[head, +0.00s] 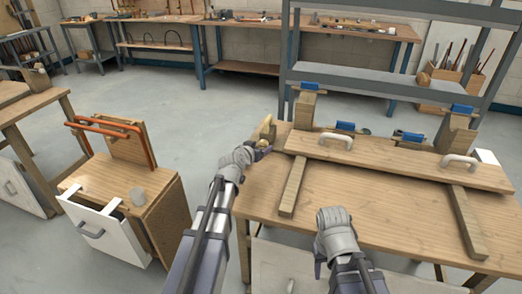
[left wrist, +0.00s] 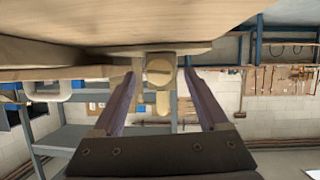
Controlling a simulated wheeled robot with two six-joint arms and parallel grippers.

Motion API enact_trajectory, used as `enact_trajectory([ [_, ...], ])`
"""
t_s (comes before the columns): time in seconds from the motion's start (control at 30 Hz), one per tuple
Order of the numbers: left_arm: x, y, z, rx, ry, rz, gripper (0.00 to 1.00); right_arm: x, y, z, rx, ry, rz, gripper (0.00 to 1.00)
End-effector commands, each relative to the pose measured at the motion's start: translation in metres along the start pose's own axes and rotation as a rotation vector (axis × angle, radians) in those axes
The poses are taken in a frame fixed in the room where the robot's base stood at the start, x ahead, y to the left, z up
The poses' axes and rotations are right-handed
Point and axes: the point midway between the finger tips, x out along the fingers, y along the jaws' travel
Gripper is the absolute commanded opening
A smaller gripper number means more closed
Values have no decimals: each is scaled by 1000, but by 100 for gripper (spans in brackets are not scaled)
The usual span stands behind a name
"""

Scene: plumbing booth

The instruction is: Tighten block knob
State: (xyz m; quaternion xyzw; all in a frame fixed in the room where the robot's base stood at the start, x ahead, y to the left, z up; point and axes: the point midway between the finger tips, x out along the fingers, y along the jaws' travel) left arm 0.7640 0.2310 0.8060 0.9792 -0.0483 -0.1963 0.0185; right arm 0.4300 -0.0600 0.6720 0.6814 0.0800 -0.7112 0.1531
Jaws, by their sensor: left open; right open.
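A small upright wooden block (head: 266,126) stands at the left edge of the wooden table (head: 380,215) in the head view. In the left wrist view a round, tan knob (left wrist: 159,71) with a dark slot across its face shows between the two open fingers. A gap shows on each side of it. My left gripper (head: 262,150) is open at the table's left edge, close to the block.
A wooden board (head: 400,160) with two pale handles lies across two wooden bars on the table. Blue-topped clamps (head: 345,127) stand behind it. A low cabinet (head: 150,210) with an orange-handled frame stands at the left. Open floor lies between the cabinet and the table.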

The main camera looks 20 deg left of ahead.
Motion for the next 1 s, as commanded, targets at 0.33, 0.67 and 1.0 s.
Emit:
enact_trajectory([
  [0.33, 19, 0, 0, -1, 1, 0, 77, 7, -1, 0, 0, 0, 0, 50],
  [0.67, 18, 0, 0, -1, 1, 0, 48, 7, -1, 0, 0, 0, 0, 50],
  [1.0, 18, 0, 0, 0, 0, 0, 9, 7, -1, 0, 0, 0, 0, 50],
])
